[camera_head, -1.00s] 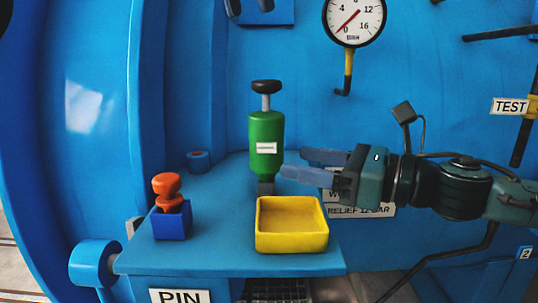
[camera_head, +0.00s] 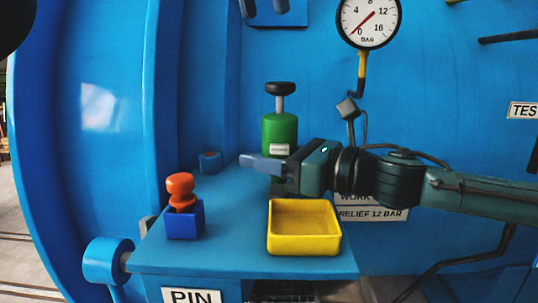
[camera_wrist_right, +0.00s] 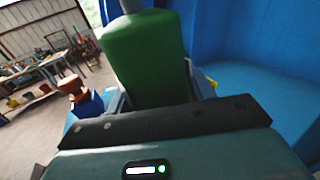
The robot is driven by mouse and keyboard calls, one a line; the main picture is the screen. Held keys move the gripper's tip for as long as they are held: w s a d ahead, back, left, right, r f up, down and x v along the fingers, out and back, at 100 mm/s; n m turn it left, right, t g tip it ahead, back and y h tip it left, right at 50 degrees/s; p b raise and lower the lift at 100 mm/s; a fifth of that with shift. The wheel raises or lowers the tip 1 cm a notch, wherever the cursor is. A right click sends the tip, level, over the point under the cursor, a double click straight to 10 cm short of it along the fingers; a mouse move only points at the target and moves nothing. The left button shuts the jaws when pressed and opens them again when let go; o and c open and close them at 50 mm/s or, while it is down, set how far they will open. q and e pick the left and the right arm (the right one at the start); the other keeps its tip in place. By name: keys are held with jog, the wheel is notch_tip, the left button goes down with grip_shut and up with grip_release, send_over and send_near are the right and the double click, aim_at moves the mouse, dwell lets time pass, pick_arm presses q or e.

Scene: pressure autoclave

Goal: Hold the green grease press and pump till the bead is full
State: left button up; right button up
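The green grease press (camera_head: 279,131) stands upright at the back of the blue shelf, with a black knob on a grey rod on top. My right gripper (camera_head: 262,164) reaches in from the right at its lower body. In the right wrist view the green body (camera_wrist_right: 145,58) stands right in front of the gripper. No bead can be made out.
A yellow tray (camera_head: 304,249) sits at the shelf's (camera_head: 200,258) front right. An orange-red knobbed pin stands in a blue block (camera_head: 185,222) at left. A pressure gauge (camera_head: 369,20) hangs above, its needle low. The shelf between block and tray is clear.

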jog(key=c, duration=0.9)
pick_arm(q)
jog(key=shift+c, duration=0.3)
